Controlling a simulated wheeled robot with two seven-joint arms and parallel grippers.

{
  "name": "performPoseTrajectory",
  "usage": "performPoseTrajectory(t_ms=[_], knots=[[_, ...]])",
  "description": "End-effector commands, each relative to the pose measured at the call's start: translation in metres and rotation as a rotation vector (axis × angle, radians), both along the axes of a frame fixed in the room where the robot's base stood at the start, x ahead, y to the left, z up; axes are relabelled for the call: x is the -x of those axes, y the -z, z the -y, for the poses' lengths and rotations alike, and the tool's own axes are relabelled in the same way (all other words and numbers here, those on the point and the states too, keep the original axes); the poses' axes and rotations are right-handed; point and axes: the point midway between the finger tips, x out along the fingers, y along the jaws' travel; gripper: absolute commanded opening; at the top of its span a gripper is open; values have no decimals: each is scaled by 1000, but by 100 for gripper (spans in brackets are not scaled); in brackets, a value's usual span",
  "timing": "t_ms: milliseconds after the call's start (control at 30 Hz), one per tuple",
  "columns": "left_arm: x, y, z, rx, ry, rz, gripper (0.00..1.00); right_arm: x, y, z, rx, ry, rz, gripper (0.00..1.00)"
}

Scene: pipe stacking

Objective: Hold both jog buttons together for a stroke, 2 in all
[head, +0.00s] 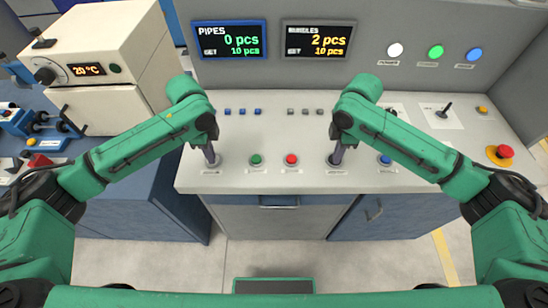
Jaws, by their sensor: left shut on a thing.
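The control panel desk (310,182) stands in front of me. My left gripper (213,159) points down, its narrow fingers together, at a round button (217,163) at the left of the front row. My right gripper (335,158) points down with its fingers together at another round button at that row's right part. Both tips appear to touch their buttons and hide most of them. The labels are too small to read, so I cannot tell how far either button is pressed.
Green (256,160), red (291,160) and blue (385,160) buttons share the row. The pipes display (229,40) reads 0 of 10; the bundles display (318,40) reads 2 of 10. White, green and blue lamps are lit. A red emergency knob (499,152) sits far right.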

Motion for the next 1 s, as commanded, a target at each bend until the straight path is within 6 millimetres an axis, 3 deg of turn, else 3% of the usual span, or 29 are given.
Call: performPoseTrajectory(t_ms=[200, 533, 1000], knots=[[3, 7, 1, 1, 0, -13, 0, -2, -27, 1, 0, 1, 9, 0], [3, 5, 0, 1, 0, -12, 0, -3, -32, 1, 1, 2, 12, 0], [0, -55, 1, 3, 0, 0, 0, -3, -33, 1, 1, 2, 14, 0]])
